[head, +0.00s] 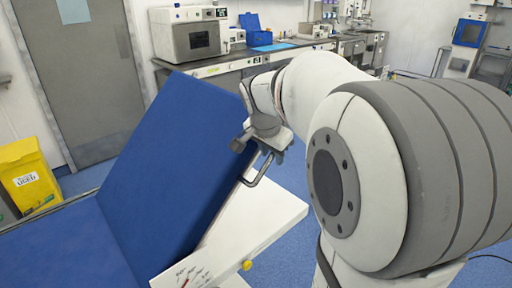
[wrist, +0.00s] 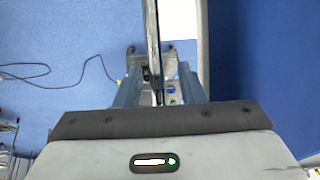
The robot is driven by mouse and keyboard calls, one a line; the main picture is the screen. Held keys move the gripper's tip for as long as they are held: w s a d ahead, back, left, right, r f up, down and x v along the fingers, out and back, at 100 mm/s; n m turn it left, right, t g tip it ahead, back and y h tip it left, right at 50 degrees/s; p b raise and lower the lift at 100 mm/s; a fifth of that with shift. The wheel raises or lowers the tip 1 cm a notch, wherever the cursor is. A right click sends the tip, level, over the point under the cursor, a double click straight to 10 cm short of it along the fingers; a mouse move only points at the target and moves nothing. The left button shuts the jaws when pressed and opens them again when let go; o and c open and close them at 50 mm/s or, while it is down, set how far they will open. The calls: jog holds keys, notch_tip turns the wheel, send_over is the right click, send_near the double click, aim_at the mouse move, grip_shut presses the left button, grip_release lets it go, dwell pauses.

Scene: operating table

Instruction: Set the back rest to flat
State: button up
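The blue back rest (head: 175,150) is tilted steeply up from the blue table section (head: 65,250). A grey U-shaped handle (head: 262,172) sticks out from its right edge. My gripper (head: 262,148) is at that edge, just above the handle. In the wrist view my gripper (wrist: 160,85) has its fingers apart, with a thin grey bar (wrist: 153,40) running between them. I see a gap beside the bar, and cannot tell whether either finger touches it. A white side panel (head: 250,225) carries a scale with a red pointer (head: 185,281).
A yellow bin (head: 30,177) stands at the left by a grey door (head: 85,75). A counter with equipment (head: 240,65) runs along the back. Blue floor is open behind the table. A dark cable (wrist: 60,80) lies on the floor.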

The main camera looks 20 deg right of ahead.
jog(key=shift+w+d+f, duration=0.1)
jog(key=shift+w+f, duration=0.05)
jog(key=shift+f, duration=0.3)
jog(key=shift+c, duration=0.4)
jog(key=shift+r, duration=0.1)
grip_shut()
